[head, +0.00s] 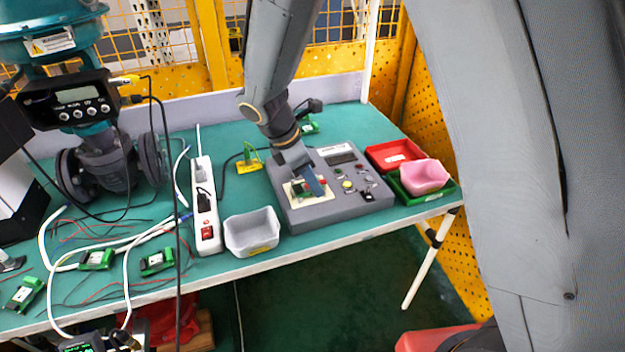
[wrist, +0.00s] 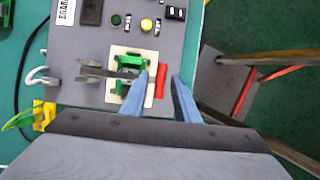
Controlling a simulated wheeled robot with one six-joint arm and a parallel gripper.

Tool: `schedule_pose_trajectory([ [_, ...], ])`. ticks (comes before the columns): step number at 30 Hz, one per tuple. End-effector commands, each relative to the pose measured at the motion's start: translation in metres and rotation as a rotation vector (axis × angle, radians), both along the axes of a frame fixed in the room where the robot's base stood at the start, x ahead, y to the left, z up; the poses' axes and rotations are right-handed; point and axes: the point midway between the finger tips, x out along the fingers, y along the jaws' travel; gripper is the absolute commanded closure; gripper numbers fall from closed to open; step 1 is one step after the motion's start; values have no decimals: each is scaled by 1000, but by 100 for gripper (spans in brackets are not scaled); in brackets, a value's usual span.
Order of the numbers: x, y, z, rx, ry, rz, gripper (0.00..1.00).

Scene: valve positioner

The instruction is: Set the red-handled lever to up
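The red-handled lever shows its red handle (wrist: 160,81) in the wrist view, at the right edge of a cream plate with green blocks (wrist: 131,63) and grey metal strips. The plate sits on the grey control panel (head: 335,208). In the head view a bit of red (head: 323,182) shows beside my gripper (head: 312,182), which hides part of the plate. In the wrist view my gripper (wrist: 159,76) is open, its two blue fingers apart, one on each side of the red handle. Neither finger clearly touches it. I cannot tell the finger depth or the lever's exact angle.
The panel also carries a yellow button (wrist: 147,25), a green button (wrist: 116,20) and a black switch (wrist: 175,13). A white bin (head: 252,235) and power strip (head: 206,215) stand left of the panel. Red (head: 393,153) and green trays, with a pink bin (head: 424,177), stand right.

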Motion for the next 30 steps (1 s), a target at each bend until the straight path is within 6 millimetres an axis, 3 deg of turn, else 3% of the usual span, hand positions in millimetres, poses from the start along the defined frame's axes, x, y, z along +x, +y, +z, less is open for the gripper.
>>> schedule_pose_trajectory([
  [3,0,0,0,0,0,0,72],
  [8,0,0,0,0,0,0,99],
  [9,0,0,0,0,0,0,100],
  [20,1,0,3,0,0,-1,100],
  [30,12,1,29,1,-3,-5,100],
])
